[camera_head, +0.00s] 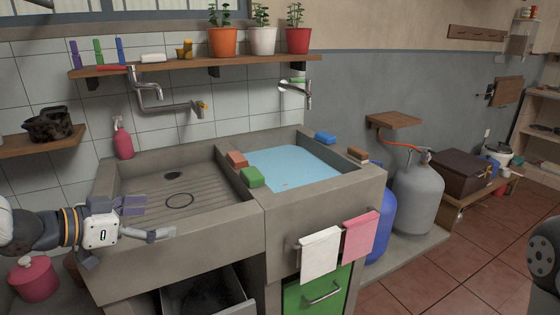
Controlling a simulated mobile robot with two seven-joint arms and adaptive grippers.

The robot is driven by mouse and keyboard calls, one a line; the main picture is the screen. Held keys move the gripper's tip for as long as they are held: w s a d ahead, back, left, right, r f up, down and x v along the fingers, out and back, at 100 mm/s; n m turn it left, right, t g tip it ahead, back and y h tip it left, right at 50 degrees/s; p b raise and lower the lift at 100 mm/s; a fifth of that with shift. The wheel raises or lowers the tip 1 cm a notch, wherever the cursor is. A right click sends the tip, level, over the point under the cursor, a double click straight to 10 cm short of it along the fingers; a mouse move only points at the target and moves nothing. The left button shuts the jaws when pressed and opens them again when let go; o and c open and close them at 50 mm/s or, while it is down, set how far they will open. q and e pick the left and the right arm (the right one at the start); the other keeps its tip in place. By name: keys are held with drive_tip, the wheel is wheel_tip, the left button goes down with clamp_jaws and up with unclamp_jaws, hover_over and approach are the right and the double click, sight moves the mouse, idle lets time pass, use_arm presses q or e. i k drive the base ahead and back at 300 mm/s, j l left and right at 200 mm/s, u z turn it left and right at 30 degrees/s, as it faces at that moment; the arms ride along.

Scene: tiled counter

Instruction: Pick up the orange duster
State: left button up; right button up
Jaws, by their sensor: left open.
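A small orange-brown block (237,159), which looks like the orange duster, lies on the divider between the two stone basins. It sits just behind a green block (252,177). My left gripper (157,218) is over the front part of the left, ribbed basin (190,215). Its fingers are spread and point right, with nothing between them. The gripper is left of and nearer than the orange-brown block, clearly apart from it. My right gripper is not visible.
The right basin holds blue water (292,170). A blue block (325,138) and a brown brush-like block (357,155) lie on its rim. A pink bottle (122,138) stands behind the left basin. Taps (150,90) hang above. White (320,254) and pink cloths (360,236) hang in front.

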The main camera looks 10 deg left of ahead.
sight(237, 160)
drive_tip(key=i+j+z, duration=0.2)
drive_tip(key=j, duration=0.15)
drive_tip(key=i+j+z, duration=0.15)
drive_tip(key=j, duration=0.2)
drive_tip(key=i+j+z, duration=0.2)
drive_tip(key=j, duration=0.2)
drive_tip(key=j+z, duration=0.15)
drive_tip(key=j, duration=0.25)
